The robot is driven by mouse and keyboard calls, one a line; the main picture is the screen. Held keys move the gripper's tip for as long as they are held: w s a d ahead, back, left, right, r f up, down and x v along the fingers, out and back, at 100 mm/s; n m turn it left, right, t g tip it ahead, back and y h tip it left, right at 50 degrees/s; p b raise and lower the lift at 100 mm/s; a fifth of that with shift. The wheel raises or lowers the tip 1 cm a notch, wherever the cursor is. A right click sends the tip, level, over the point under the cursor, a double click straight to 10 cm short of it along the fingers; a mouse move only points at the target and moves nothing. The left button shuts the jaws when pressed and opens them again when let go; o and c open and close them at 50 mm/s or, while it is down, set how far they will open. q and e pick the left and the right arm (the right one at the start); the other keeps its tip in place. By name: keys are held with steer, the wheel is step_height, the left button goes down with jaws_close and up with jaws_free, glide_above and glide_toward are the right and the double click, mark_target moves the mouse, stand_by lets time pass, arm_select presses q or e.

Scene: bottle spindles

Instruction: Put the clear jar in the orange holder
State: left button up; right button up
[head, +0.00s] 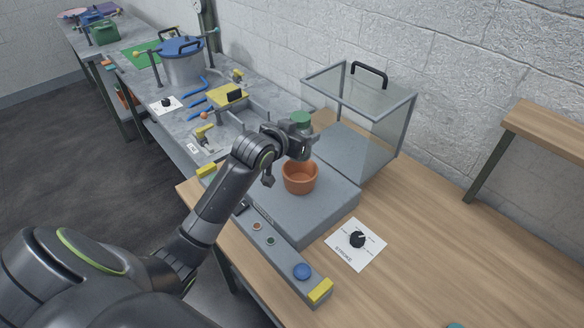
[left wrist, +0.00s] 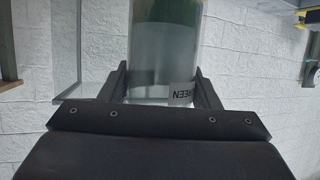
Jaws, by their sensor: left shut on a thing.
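The orange holder (head: 300,178) is a round open cup on the grey platform. My left gripper (head: 303,142) is just above and behind it in the head view. It is shut on the clear jar, whose green top (head: 301,117) shows past the gripper. In the left wrist view the clear jar (left wrist: 163,50) stands between the two fingers (left wrist: 162,82), with a label reading "GREEN" upside down. The jar's lower part is hidden by the gripper in the head view, so its gap to the holder is unclear. My right gripper is not in view.
A glass case with a black handle (head: 369,72) stands right behind the platform (head: 325,212). A control strip with a blue button (head: 302,271) runs along the front. A dial card (head: 356,243) lies to the right. The wooden table (head: 450,250) is mostly clear there.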

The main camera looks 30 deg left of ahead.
arm_select(q)
steer(key=f, duration=0.3)
steer(key=f+p, duration=0.1)
steer(key=f, duration=0.1)
steer(key=shift+s+d, duration=0.2)
steer(key=shift+d, duration=0.2)
steer(key=f, duration=0.3)
steer(key=shift+a+f+p, duration=0.2)
steer(key=shift+p, duration=0.1)
steer(key=shift+f, duration=0.35)
steer(key=shift+d, duration=0.1)
steer(key=shift+f, duration=0.15)
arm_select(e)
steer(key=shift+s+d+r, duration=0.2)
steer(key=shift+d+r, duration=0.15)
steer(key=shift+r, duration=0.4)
arm_select(q)
steer(key=o, duration=1)
steer(key=shift+f, duration=0.1)
steer(key=shift+o, duration=1.1)
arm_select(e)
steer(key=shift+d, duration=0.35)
